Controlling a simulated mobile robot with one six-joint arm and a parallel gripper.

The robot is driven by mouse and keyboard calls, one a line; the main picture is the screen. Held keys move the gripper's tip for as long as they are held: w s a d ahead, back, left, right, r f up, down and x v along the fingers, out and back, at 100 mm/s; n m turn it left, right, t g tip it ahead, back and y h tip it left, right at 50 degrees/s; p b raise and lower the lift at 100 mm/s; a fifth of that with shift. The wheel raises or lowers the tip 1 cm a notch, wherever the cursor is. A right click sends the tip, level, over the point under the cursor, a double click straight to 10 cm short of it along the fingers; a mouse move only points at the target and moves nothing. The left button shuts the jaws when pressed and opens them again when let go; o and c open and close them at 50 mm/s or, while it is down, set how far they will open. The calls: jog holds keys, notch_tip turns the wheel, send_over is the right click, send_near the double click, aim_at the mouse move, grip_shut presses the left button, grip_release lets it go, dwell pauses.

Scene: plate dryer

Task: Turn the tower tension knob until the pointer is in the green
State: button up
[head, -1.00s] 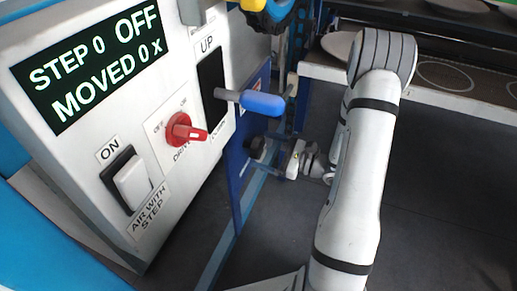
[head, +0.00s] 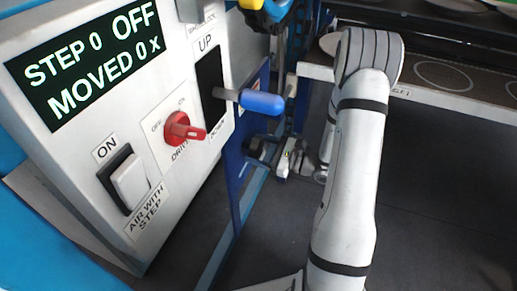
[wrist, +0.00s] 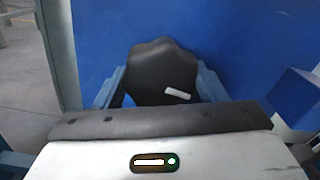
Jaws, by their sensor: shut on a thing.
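The tension knob (wrist: 160,62) is black and lobed, with a pale mark on its lower right, and sits in front of a blue panel in the wrist view. My gripper (wrist: 160,80) is shut on it, with one blue-grey finger on each side. In the head view my gripper (head: 270,153) is low beside the blue panel, beyond the blue-handled lever, small and partly hard to make out. No pointer or green zone can be made out in either view.
A white control box (head: 75,140) stands at left, with a display reading STEP 0 OFF, MOVED 0 X. It carries a red drive switch (head: 180,129), a white rocker switch (head: 130,183) and a lever with a blue handle (head: 262,102).

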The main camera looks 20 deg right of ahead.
jog(key=shift+c, duration=0.7)
jog(key=m+p, duration=0.2)
jog(key=p, duration=0.1)
jog(key=shift+r, duration=0.35)
jog(key=shift+f+m+p, duration=0.1)
jog(key=shift+m+p, duration=0.9)
jog(key=shift+f+m, duration=0.2)
jog(key=shift+m, duration=0.2)
jog(key=o, duration=1)
jog(key=shift+s+d, duration=0.1)
jog(key=p+v, duration=0.1)
jog(key=v, duration=0.6)
jog(key=shift+s+d, duration=0.15)
jog(key=shift+d, duration=0.05)
